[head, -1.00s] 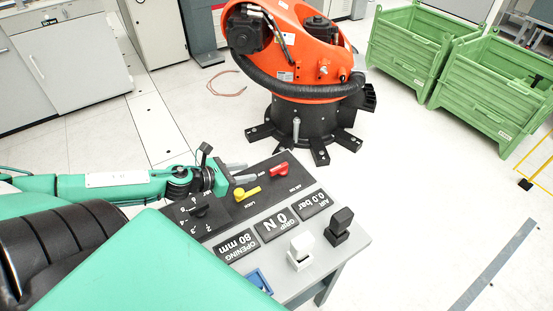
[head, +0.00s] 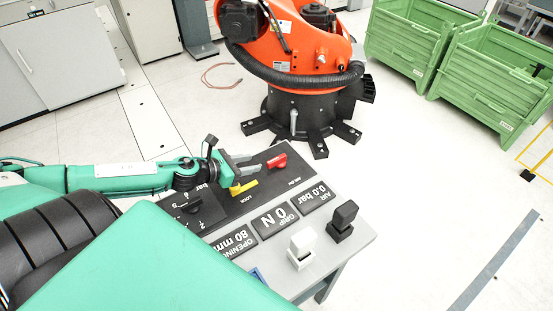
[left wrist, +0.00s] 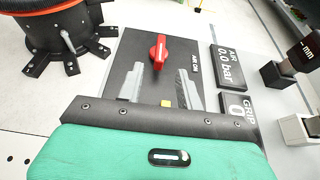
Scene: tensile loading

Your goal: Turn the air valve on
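The air valve is a red handle (head: 277,162) on the black panel (head: 232,204) of a grey table, beside the label "AIR ON". In the left wrist view the red handle (left wrist: 158,52) stands ahead of the fingers, roughly in line with the gap between them. My left gripper (head: 250,164) is open, its two grey fingers apart and nothing between them. In the left wrist view the left gripper (left wrist: 160,88) also shows both fingers spread, short of the handle. The air display (head: 315,194) reads 0.0 bar. My right gripper is not seen.
A yellow lock handle (head: 243,187) lies close to my left fingers, and a black knob (head: 193,205) sits nearer. Displays, a white block (head: 301,247) and a black block (head: 342,220) are on the table. An orange robot (head: 300,60) stands behind.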

